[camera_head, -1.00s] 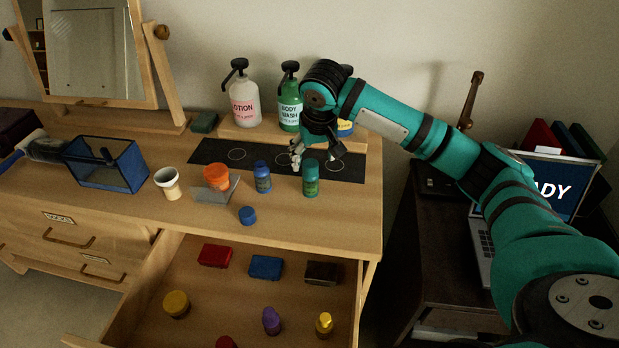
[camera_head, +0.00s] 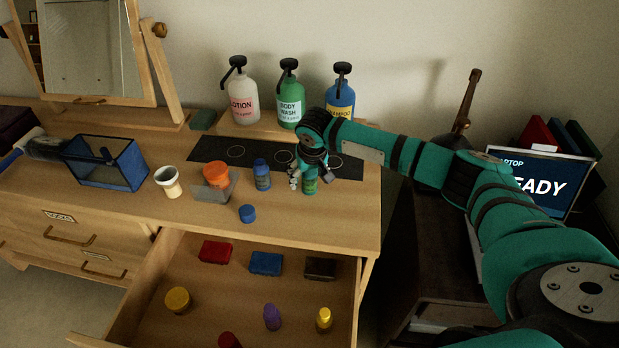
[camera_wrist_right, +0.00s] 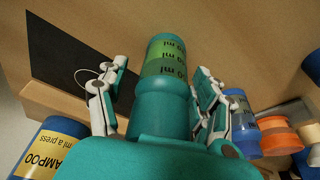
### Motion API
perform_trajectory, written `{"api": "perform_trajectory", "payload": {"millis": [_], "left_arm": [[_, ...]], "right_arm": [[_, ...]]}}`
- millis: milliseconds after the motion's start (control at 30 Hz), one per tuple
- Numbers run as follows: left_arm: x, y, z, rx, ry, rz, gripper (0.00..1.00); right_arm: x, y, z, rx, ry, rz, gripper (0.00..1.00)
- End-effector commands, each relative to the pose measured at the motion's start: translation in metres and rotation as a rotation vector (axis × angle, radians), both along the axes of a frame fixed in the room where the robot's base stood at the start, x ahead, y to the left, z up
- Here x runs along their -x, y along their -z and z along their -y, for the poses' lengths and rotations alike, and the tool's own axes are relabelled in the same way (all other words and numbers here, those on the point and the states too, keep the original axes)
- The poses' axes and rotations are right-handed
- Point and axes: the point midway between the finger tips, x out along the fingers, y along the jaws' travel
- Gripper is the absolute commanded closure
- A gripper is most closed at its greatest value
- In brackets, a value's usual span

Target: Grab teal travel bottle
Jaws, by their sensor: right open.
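The teal travel bottle (camera_head: 310,186) stands on the dresser top near its right front part, partly hidden by my right gripper (camera_head: 309,182). In the right wrist view, the teal bottle (camera_wrist_right: 163,92), with a green label marked "ml", lies between the two fingers of my right gripper (camera_wrist_right: 158,95). The fingers are open, one on each side of the bottle, with a visible gap on the left side. Whether the right-hand finger touches it is hard to tell. My left gripper is not in view.
A blue bottle (camera_head: 262,175) stands close left of the teal one. A blue cap (camera_head: 247,213), an orange cup (camera_head: 216,176) and a white cup (camera_head: 168,182) are further left. Lotion (camera_head: 242,98), body wash (camera_head: 290,98) and shampoo (camera_head: 340,101) stand behind. An open drawer (camera_head: 215,322) lies in front.

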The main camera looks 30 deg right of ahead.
Motion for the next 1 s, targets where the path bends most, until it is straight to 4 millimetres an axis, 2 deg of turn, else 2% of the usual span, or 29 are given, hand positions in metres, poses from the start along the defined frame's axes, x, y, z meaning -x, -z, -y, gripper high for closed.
{"api": "perform_trajectory", "payload": {"millis": [133,600,1000], "left_arm": [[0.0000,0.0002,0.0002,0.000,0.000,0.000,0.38],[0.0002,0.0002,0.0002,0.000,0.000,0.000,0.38],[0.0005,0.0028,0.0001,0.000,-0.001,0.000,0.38]], "right_arm": [[0.0002,0.0001,-0.0001,0.000,0.000,0.000,0.33],[0.0002,-0.0004,-0.0001,0.000,0.000,0.000,0.94],[-0.0005,-0.0075,-0.0004,-0.001,-0.001,0.002,0.95]]}}
